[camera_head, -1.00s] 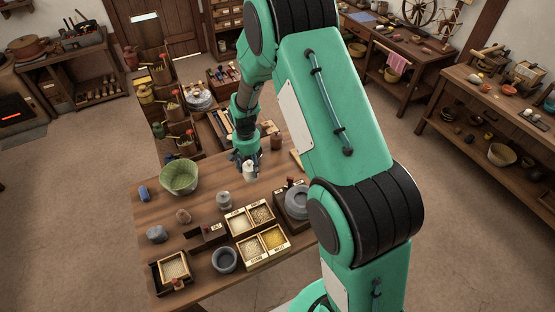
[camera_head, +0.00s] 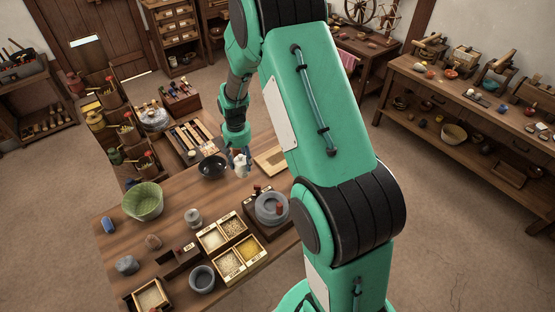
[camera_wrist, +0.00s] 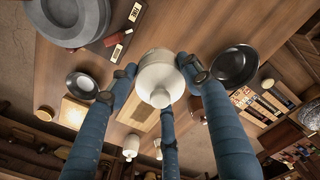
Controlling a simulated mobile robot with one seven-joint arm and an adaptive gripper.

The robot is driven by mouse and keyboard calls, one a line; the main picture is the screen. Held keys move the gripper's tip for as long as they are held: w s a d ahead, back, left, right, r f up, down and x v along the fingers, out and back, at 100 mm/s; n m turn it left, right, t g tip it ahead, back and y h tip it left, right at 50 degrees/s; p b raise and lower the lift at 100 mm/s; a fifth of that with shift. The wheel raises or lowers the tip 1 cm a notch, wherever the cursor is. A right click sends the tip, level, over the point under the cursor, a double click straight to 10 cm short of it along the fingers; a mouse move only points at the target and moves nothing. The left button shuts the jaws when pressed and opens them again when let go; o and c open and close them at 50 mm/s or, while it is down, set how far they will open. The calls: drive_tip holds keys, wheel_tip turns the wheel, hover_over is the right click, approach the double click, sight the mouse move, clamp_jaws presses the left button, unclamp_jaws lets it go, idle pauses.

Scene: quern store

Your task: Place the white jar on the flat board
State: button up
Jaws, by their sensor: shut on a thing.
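The white jar (camera_head: 240,168) is held in my gripper (camera_head: 238,158) near the far edge of the wooden table. In the wrist view my gripper (camera_wrist: 160,85) has its blue fingers closed around the white jar (camera_wrist: 160,80), whose rounded end faces the camera. The flat board (camera_head: 270,160) is a pale wooden slab on the table just right of the gripper, partly hidden by my arm. In the wrist view part of the flat board (camera_wrist: 134,110) shows behind and left of the jar. The jar looks apart from the board and above the table.
A dark bowl (camera_head: 212,167) stands close left of the jar; it also shows in the wrist view (camera_wrist: 235,66). A stone quern (camera_head: 271,207) and grain boxes (camera_head: 231,224) stand nearer. A green basket (camera_head: 143,202) is at left. Some bare tabletop lies between basket and bowl.

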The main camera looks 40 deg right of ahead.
drive_tip(key=s+d, duration=0.3)
drive_tip(key=d, duration=0.5)
drive_tip(key=s+d, duration=0.3)
drive_tip(key=d, duration=0.5)
wheel_tip(320, 180, down, 8)
drive_tip(key=shift+s+d+n, duration=0.3)
drive_tip(key=shift+d+n, duration=0.05)
drive_tip(key=shift+n, duration=0.05)
drive_tip(key=b, duration=0.2)
hover_over(277, 158)
drive_tip(key=shift+d+f, duration=0.1)
drive_tip(key=shift+f, duration=0.65)
drive_tip(key=shift+f, duration=1.7)
drive_tip(key=shift+f, duration=0.15)
